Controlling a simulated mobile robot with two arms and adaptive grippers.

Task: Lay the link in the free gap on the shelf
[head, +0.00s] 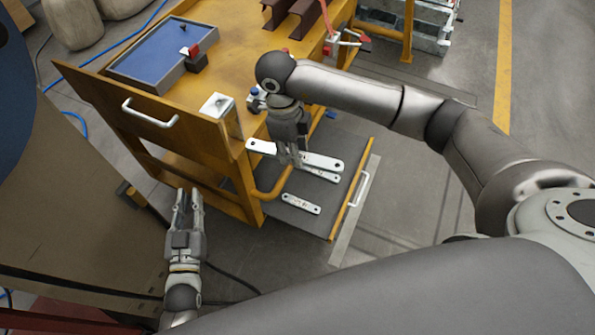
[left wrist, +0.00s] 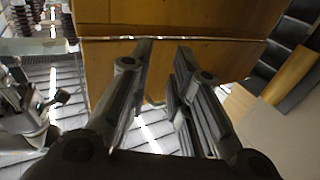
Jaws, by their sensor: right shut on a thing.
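My right gripper (head: 291,161) is shut on a long pale link (head: 262,147), held level above the shelf (head: 318,225) on the cart's side; the fingers hide its middle. A second pale link (head: 321,174) shows just below the held one, partly covered by it and the gripper. A shorter pale link (head: 301,204) lies nearer the front of the dark shelf. Bare shelf shows between these two links. My left gripper (head: 189,194) is open and empty, low to the left of the cart; its spread fingers also show in the left wrist view (left wrist: 165,60).
The orange cart (head: 190,108) carries a blue-lined tray (head: 160,52), a small white-topped block (head: 217,104) and brown steel profiles (head: 297,17). An orange rail and white handle (head: 359,189) edge the shelf. A tan panel (head: 70,200) stands left. Floor right of the shelf is clear.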

